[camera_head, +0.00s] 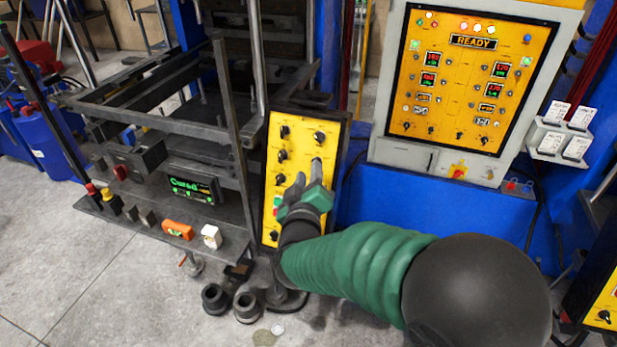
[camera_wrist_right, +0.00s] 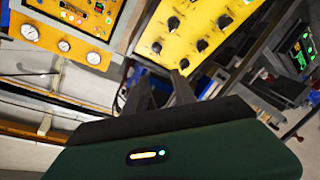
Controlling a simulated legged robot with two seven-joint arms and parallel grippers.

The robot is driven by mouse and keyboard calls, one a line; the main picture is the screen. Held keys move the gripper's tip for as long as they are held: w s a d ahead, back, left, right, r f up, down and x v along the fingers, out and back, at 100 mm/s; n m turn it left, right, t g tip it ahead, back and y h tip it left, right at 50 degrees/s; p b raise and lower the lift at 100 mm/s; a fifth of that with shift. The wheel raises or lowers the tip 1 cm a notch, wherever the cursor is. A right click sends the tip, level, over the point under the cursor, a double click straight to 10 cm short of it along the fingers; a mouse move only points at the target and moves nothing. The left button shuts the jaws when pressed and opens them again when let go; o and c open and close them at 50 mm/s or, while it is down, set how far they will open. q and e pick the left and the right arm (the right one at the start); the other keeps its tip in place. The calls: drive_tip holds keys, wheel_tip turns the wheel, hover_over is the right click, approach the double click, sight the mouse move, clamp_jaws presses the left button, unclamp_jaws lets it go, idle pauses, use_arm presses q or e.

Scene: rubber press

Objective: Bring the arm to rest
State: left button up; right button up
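My right arm comes in from the lower right in the head view, with a ribbed green sleeve and a dark round joint. Its gripper (camera_head: 308,172) is in front of the narrow yellow panel with black knobs (camera_head: 280,130). In the wrist view the two dark fingers of this gripper (camera_wrist_right: 161,78) stand apart with nothing between them, pointing towards the same yellow knob panel (camera_wrist_right: 197,25). I cannot tell whether the fingertips touch the panel. The gripper hides part of the panel's lower half in the head view. My left gripper is not in view.
A large yellow control panel (camera_head: 477,80) reading READY stands at the right, above a blue base (camera_head: 440,215). The dark press frame (camera_head: 165,120) stands at the left. Black rings (camera_head: 247,307) lie on the floor below the gripper. The grey floor (camera_head: 60,270) at the lower left is clear.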

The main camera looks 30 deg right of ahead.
drive_tip(key=shift+d, duration=0.1)
drive_tip(key=shift+f, duration=0.1)
drive_tip(key=s+a+f+g+y+b, duration=0.15)
drive_tip(key=a+f+y, duration=0.3)
drive_tip(key=f, duration=0.45)
drive_tip(key=s+a+f+g+y+b, duration=0.1)
drive_tip(key=a+f+g+y+b, duration=0.25)
drive_tip(key=f, duration=0.55)
drive_tip(key=s+a+f+g+b, duration=0.1)
drive_tip(key=s+f+g, duration=0.2)
drive_tip(key=s+f, duration=0.2)
drive_tip(key=s+a+f+m+g+y+b, duration=0.1)
drive_tip(key=s+f+g, duration=0.2)
drive_tip(key=s+f, duration=0.3)
drive_tip(key=s, duration=0.5)
drive_tip(key=shift+a+f+m+y, duration=0.2)
drive_tip(key=shift+a+m+y, duration=0.1)
drive_tip(key=shift+w, duration=0.1)
drive_tip(key=shift+c, duration=0.4)
